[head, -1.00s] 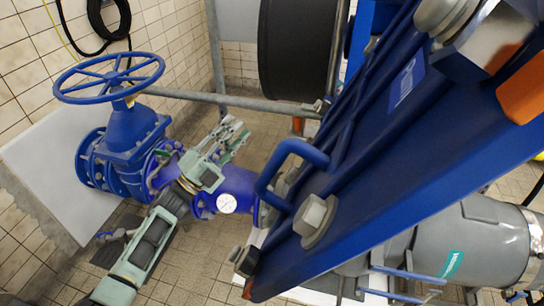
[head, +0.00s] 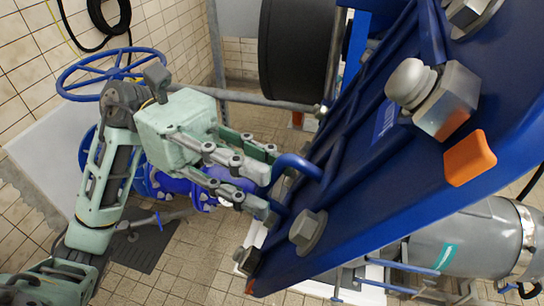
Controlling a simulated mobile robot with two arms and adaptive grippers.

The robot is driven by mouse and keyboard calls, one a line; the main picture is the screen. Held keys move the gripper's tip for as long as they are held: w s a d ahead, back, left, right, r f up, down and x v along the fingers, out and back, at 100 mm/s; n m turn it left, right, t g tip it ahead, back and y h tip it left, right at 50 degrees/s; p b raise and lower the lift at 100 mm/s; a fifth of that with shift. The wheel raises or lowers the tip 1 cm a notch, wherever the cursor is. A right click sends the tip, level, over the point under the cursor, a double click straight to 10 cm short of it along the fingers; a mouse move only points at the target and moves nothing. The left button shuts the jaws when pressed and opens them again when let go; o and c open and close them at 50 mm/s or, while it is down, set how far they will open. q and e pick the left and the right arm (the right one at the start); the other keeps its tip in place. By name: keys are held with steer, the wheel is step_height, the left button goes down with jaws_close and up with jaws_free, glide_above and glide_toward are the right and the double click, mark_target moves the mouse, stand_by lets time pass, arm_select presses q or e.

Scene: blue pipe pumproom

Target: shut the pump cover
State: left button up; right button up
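The pump cover (head: 390,190) is a large blue plate with ribs, big grey bolts and a curved blue handle (head: 299,162). It fills the right of the head view and stands at a slant. My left gripper (head: 272,183) is pale green and comes in from the left at the handle. Its fingers are spread apart, one above and one below the handle's outer bend. The gripper hides part of the handle, and I cannot tell whether the fingers touch it. The opening the cover belongs to is not clearly seen. My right gripper is not in view.
A blue valve handwheel (head: 112,72) stands behind my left arm, with blue pipework (head: 170,180) below it. A grey motor (head: 470,240) sits under the cover at right. A horizontal grey rail (head: 250,99) and a black cylinder (head: 293,48) are behind. Tiled floor shows at lower middle.

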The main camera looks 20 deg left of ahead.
arm_select(q)
steer(key=shift+x, duration=0.95)
steer(key=shift+w, duration=0.1)
steer(key=shift+c, duration=0.4)
jaws_close()
